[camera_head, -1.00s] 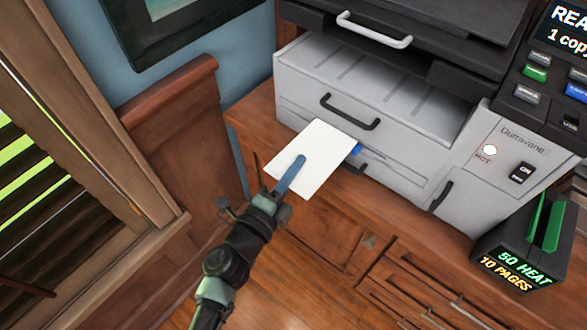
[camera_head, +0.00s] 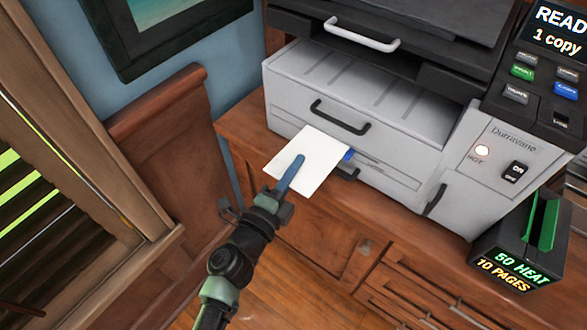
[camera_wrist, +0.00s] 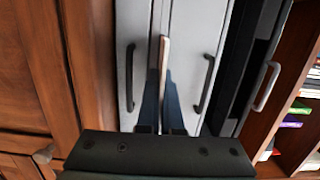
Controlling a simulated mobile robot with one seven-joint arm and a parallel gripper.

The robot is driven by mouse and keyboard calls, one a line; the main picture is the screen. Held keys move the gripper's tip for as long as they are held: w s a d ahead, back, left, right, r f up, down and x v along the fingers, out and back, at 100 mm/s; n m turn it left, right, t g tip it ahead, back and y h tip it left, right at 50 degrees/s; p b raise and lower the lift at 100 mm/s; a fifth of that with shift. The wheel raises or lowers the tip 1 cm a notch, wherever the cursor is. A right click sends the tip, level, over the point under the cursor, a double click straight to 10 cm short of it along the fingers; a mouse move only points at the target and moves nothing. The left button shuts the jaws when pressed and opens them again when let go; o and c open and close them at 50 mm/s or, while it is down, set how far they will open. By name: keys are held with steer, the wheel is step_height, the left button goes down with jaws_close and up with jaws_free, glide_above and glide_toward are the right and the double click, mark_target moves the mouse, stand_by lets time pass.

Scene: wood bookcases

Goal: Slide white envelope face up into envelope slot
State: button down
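The white envelope (camera_head: 318,163) lies roughly flat in front of the grey printer, its blank upper side showing in the head view. Its far edge meets the printer front beside the blue tab (camera_head: 348,155), at the slot line (camera_head: 390,171) below the upper drawer handle. I cannot tell how far that edge is inside. My gripper (camera_head: 294,166) is shut on the envelope's near part, with one blue finger above it. In the wrist view the envelope (camera_wrist: 165,65) shows edge-on between both fingers (camera_wrist: 162,105), pointing at the gap between two grey panels.
The printer (camera_head: 285,90) stands on a wooden cabinet (camera_head: 245,125). A black handle (camera_head: 340,117) sticks out above the envelope. A dark box with a green slot (camera_head: 515,250) stands at right. A wooden chair back (camera_head: 165,150) and window blinds are at left.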

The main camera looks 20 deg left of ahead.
steer(key=shift+w+d, duration=0.15)
steer(key=shift+w, duration=0.25)
steer(key=c, duration=1)
jaws_free()
steer(key=shift+s+a, duration=0.3)
steer(key=shift+s, duration=0.6)
steer(key=s+a, duration=0.2)
steer(key=s, duration=0.9)
steer(key=shift+w, duration=0.1)
